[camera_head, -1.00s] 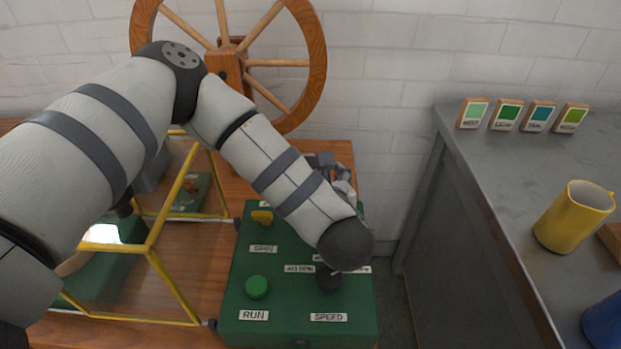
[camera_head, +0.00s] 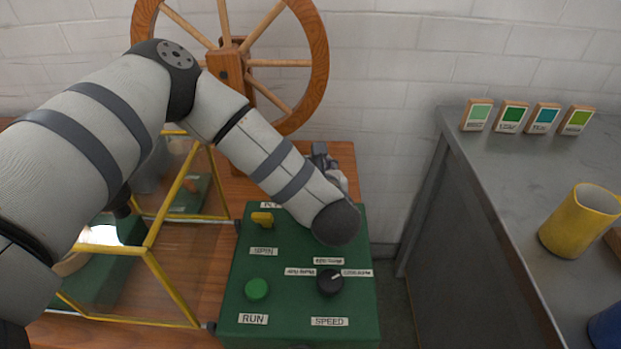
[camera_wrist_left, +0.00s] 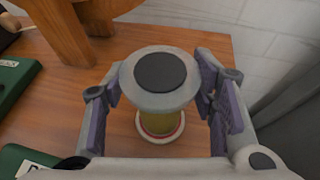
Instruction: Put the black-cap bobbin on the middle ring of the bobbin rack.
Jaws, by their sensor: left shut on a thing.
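The black-cap bobbin (camera_wrist_left: 162,103) is between the fingers of my left gripper (camera_wrist_left: 160,95) in the left wrist view. It has a pale top flange with a black disc, yellow-olive winding and a pale lower flange with a red ring. The gripper is shut on it. I cannot tell whether its base touches the wooden table. In the head view my left gripper (camera_head: 328,168) shows partly past my forearm, over the table's far right part, and the bobbin is hidden. The bobbin rack and my right gripper are not in view.
A green control box (camera_head: 300,295) with knobs stands below my left forearm. A yellow-framed clear guard (camera_head: 150,246) is to its left, a wooden wheel (camera_head: 318,60) behind. A grey counter (camera_head: 480,180) across a gap at right holds a yellow jug (camera_head: 577,225) and colour cards (camera_head: 512,116).

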